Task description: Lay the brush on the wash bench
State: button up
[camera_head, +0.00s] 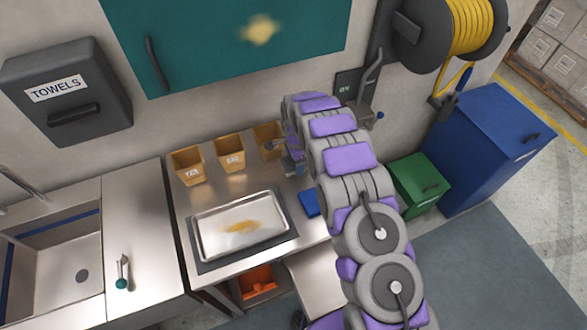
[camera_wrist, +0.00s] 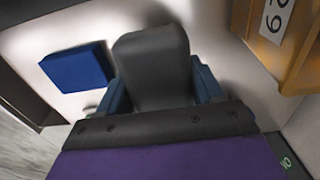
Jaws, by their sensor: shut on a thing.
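My gripper (camera_head: 291,166) is low over the back right of the steel bench (camera_head: 185,222), close to the rightmost yellow bin. In the wrist view its blue fingers (camera_wrist: 160,88) are closed on the sides of a dark grey, rounded block, which I take to be the brush (camera_wrist: 152,65). No bristles show, and the arm hides most of the brush in the head view. I cannot tell whether it touches the steel surface. To the left is a steel bench with a sink (camera_head: 62,262), which looks like the wash bench.
Several things stand on the middle bench: yellow bins (camera_head: 188,167), a steel tray (camera_head: 215,250) with yellow residue, and a blue block (camera_head: 310,203). A teal-knobbed lever (camera_head: 122,272) stands beside the sink. A teal cabinet (camera_head: 220,45) hangs above. Green (camera_head: 420,185) and blue (camera_head: 490,150) bins stand right.

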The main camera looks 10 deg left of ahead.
jog(key=shift+d+f, duration=0.2)
jog(key=shift+f, duration=0.95)
jog(key=shift+d+f, duration=0.2)
jog(key=shift+f, duration=0.9)
jog(key=shift+a, duration=0.15)
jog(key=shift+f, duration=0.1)
jog(key=o, duration=1.1)
notch_tip(320, 180, up, 12)
